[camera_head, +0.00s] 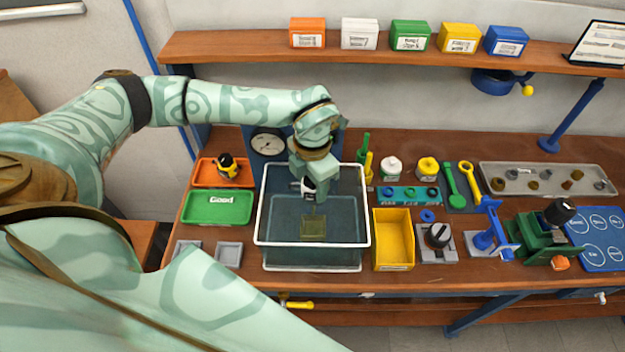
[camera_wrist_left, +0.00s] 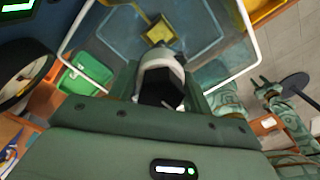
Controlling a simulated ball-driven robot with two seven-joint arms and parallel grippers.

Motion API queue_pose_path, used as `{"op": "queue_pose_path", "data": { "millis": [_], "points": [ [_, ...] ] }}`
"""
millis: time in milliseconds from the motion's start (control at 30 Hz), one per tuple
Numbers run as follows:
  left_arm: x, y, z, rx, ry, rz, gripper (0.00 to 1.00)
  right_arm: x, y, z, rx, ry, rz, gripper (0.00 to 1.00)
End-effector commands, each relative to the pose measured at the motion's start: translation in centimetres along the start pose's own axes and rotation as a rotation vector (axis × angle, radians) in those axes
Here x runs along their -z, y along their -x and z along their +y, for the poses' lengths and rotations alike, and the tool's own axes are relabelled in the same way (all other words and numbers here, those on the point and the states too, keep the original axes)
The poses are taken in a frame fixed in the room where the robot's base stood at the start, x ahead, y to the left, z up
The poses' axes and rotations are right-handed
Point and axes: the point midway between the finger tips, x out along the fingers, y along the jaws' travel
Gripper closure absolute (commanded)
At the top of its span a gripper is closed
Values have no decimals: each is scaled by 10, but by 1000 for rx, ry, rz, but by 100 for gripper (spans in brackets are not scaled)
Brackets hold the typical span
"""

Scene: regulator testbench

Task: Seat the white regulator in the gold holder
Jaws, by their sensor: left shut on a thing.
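My left gripper (camera_head: 309,187) hangs over the clear tank (camera_head: 259,210) and is shut on the white regulator (camera_head: 308,184), which has a dark part. In the left wrist view the white regulator (camera_wrist_left: 163,67) sits between the fingers (camera_wrist_left: 163,92), its white end pointing toward the tank. The gold holder (camera_head: 313,229) is a small square block inside the tank, below the regulator. It also shows in the left wrist view (camera_wrist_left: 158,33), just beyond the regulator. The regulator and holder appear apart. The fingertips are partly hidden in the head view.
The tank's white rim surrounds the holder. A green "Good" tray (camera_head: 218,208) and an orange tray (camera_head: 208,172) stand left of the tank. A yellow bin (camera_head: 393,240) stands close on its right. A round gauge (camera_head: 267,143) stands behind.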

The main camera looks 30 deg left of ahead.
Motion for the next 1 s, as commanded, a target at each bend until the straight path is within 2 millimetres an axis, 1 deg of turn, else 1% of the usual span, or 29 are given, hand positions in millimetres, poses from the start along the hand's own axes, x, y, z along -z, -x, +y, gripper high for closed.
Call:
{"op": "queue_pose_path", "data": {
  "millis": [367, 800, 1000],
  "points": [
    [0, 0, 0, 0, 0, -1, 91, 0, 0, 0, 0, 0, 0, 64],
    [0, -9, 0, 0, 0, -1, 91, -1, -4, 0, 0, 0, -1, 64],
    [0, -9, 0, 0, 0, -1, 91, -1, -4, 0, 0, 0, -1, 64]
  ]
}}
